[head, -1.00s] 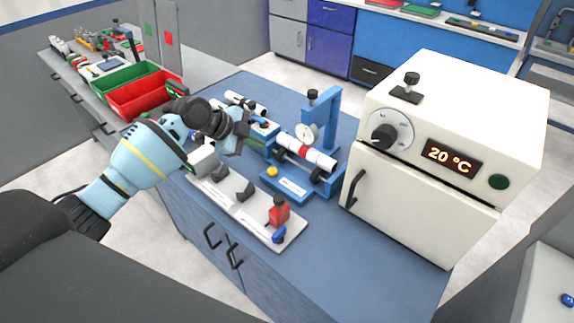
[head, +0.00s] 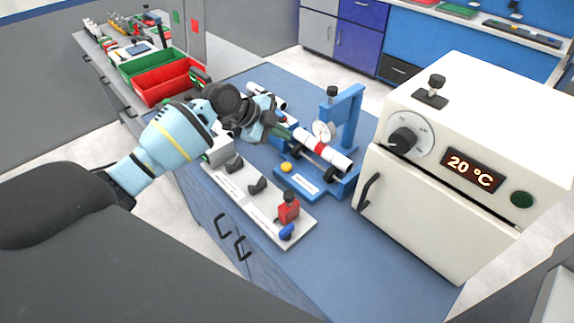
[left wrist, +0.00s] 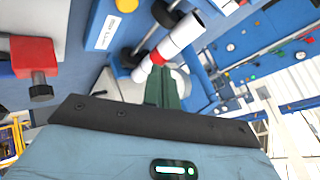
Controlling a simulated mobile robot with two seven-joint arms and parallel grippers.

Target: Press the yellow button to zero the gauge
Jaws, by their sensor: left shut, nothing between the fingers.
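The yellow button (head: 286,167) sits on the front left of the blue gauge stand (head: 309,185); it also shows at the top edge of the left wrist view (left wrist: 126,5). The round white gauge (head: 323,131) hangs under the stand's arm. A white pipe with a red band (head: 336,160) lies across the stand's black rollers. My left gripper (head: 290,136) is shut and empty, its green fingers behind the button and near the pipe's left end. In the left wrist view the shut fingers (left wrist: 158,85) point toward the pipe. My right gripper is not in view.
A grey fixture board (head: 240,190) with black supports and a red clamp (head: 288,207) lies in front of the stand. A white oven (head: 470,160) reading 20 °C stands to the right. Red (head: 155,95) and green bins are at the back left. Blue bench surface is bare in front of the oven.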

